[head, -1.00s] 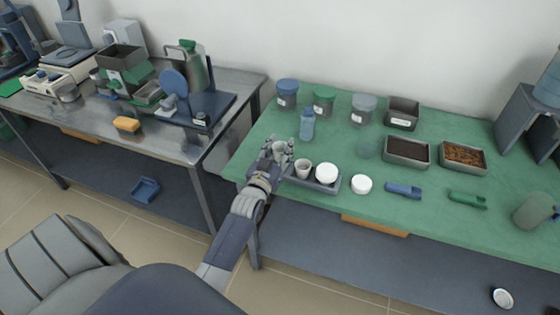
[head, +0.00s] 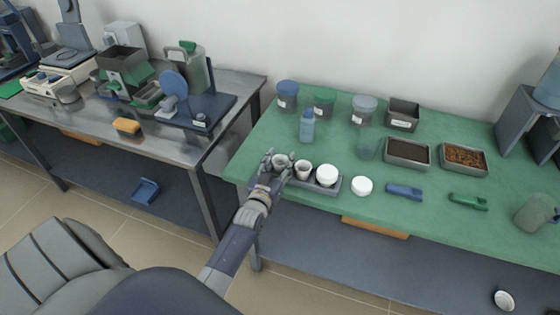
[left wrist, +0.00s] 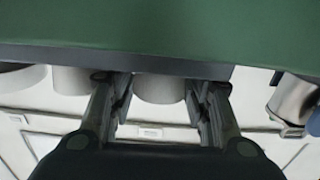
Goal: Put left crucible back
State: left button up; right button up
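The left crucible (head: 281,160) is a small pale cup at the left end of the grey tray (head: 309,184) on the green table, with its dark opening facing up. In the left wrist view the picture is upside down, and the pale crucible (left wrist: 160,88) rests on the dark tray edge (left wrist: 60,55). My left gripper (head: 279,166) has its fingers on either side of this crucible. In the left wrist view the gripper (left wrist: 160,98) is open, with narrow gaps beside the crucible. My right gripper is not in view.
On the tray, a second open crucible (head: 303,169) and a white lidded one (head: 327,175) stand to the right. A white round piece (head: 362,186), a blue scoop (head: 404,191) and a blue bottle (head: 307,127) are nearby.

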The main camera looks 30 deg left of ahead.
pick_arm(q)
jog(key=shift+r, duration=0.15)
jog(key=v, duration=1.2)
jog(key=shift+b, duration=0.3)
jog(key=s+d+f+m+g+h, duration=0.1)
jog(key=s+d+f+g, duration=0.25)
jog(key=f, duration=0.65)
jog(key=s+d+f+m+g+h, duration=0.1)
jog(key=s+d+f+g+h, duration=0.2)
jog(key=f, duration=0.7)
jog(key=s+d+f+m+g, duration=0.1)
jog(key=s+d+f, duration=0.3)
jog(key=f, duration=0.7)
jog(key=s+f+m+g, duration=0.1)
jog(key=s+f+g, duration=0.3)
jog(key=s+f, duration=0.4)
jog(key=s+f+m+g, duration=0.1)
jog(key=s+f+g, duration=0.4)
jog(key=s, duration=1.7)
notch_tip(320, 180, down, 3)
jog(key=shift+s+d+r+m, duration=0.1)
jog(key=shift+s+d+m, duration=0.2)
jog(key=shift+d, duration=0.05)
